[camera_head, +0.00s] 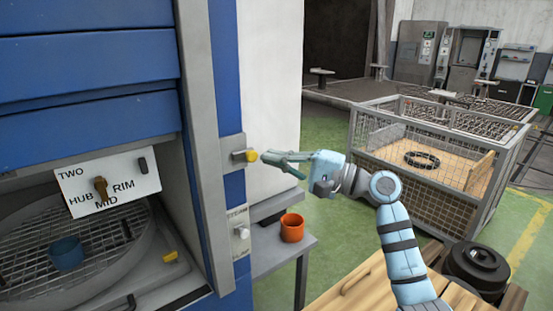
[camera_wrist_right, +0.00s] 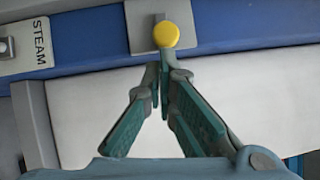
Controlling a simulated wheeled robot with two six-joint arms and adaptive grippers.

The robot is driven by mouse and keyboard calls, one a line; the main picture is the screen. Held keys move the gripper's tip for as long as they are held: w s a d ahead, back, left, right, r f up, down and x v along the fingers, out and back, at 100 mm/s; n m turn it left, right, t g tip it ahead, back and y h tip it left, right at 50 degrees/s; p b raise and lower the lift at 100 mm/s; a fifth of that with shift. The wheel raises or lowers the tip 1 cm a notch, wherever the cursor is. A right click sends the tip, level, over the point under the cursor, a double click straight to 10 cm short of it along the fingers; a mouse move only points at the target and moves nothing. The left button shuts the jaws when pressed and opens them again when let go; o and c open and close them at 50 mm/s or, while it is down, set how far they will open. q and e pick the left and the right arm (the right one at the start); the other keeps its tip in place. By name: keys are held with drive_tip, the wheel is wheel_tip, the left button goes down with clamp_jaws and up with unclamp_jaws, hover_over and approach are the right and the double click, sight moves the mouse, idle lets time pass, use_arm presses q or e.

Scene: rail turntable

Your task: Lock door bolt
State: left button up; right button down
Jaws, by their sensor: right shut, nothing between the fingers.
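The door bolt shows as a yellow knob (camera_head: 251,156) on a grey plate (camera_head: 231,150) fixed to the blue frame post. My right gripper (camera_head: 264,156) reaches in from the right with its fingertips at the knob. In the right wrist view the yellow knob (camera_wrist_right: 166,35) sits just beyond the fingertips (camera_wrist_right: 161,68). The fingers are shut together with nothing between them. They look very close to the knob; I cannot tell whether they touch it. My left gripper is not in view.
A STEAM switch (camera_head: 240,232) is on the post below the bolt. An orange cup (camera_head: 292,228) stands on a grey side shelf (camera_head: 262,262). A mesh cage (camera_head: 430,182) stands at right.

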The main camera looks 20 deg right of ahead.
drive_tip(key=a, duration=0.1)
drive_tip(key=s+a+p, duration=0.1)
drive_tip(key=a+p, duration=0.1)
drive_tip(key=shift+s+a+r, duration=0.1)
drive_tip(key=shift+s, duration=0.15)
drive_tip(key=shift+w+d+f, duration=0.25)
drive_tip(key=shift+w+d, duration=0.05)
drive_tip(key=shift+d, duration=0.15)
drive_tip(key=b, duration=0.3)
approach(253, 161)
drive_tip(key=d, duration=0.6)
drive_tip(key=shift+s+a+f, duration=0.1)
drive_tip(key=shift+s+f, duration=0.05)
drive_tip(key=shift+f, duration=0.3)
drive_tip(key=shift+f, duration=0.1)
